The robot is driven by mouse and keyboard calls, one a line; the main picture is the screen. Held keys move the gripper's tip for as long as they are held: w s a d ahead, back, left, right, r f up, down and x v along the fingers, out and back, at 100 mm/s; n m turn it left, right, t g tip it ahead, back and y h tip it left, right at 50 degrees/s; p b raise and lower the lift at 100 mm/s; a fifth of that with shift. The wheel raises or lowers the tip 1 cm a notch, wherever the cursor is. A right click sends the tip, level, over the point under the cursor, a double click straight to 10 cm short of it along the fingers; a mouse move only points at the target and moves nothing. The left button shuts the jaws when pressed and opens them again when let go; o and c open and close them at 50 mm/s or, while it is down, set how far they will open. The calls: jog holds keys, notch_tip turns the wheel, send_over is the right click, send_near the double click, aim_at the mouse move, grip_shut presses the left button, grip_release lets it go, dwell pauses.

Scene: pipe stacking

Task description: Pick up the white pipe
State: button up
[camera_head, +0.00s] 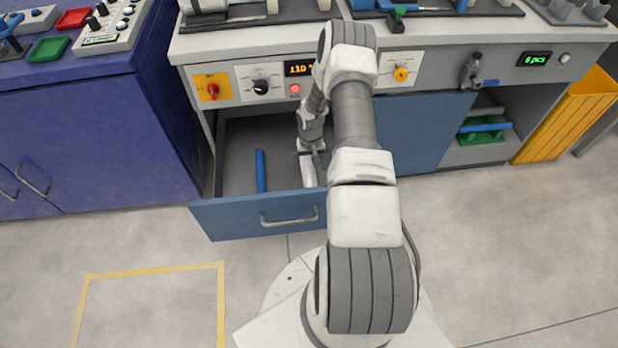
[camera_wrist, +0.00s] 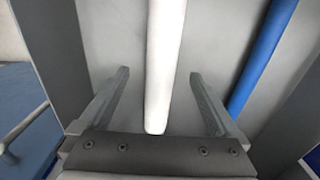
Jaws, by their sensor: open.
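The white pipe (camera_wrist: 164,60) lies in the open drawer (camera_head: 232,182), and in the wrist view it runs from the top edge down between my fingers. My gripper (camera_wrist: 160,90) is open, with one finger on each side of the pipe and a gap to both. In the head view the lower end of the white pipe (camera_head: 308,172) shows just below my wrist; my arm hides the rest of it. I cannot tell the exact height of my fingers over the drawer floor.
A blue pipe (camera_head: 261,170) lies in the drawer, left of the white pipe in the head view; it also shows in the wrist view (camera_wrist: 262,58). The drawer front (camera_head: 255,214) and side walls stand close around my gripper. The workbench (camera_head: 240,48) overhangs the drawer's back.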

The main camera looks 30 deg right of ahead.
aim_at(309, 173)
jog(key=shift+w+f+b, duration=0.15)
jog(key=shift+f+b, duration=0.45)
jog(key=shift+f, duration=1)
jog(key=shift+w+f+b, duration=0.15)
jog(key=shift+f+b, duration=0.45)
jog(key=shift+f, duration=0.95)
jog(key=shift+r, duration=0.1)
jog(key=c, duration=1.5)
grip_shut()
jog(key=shift+r, duration=0.1)
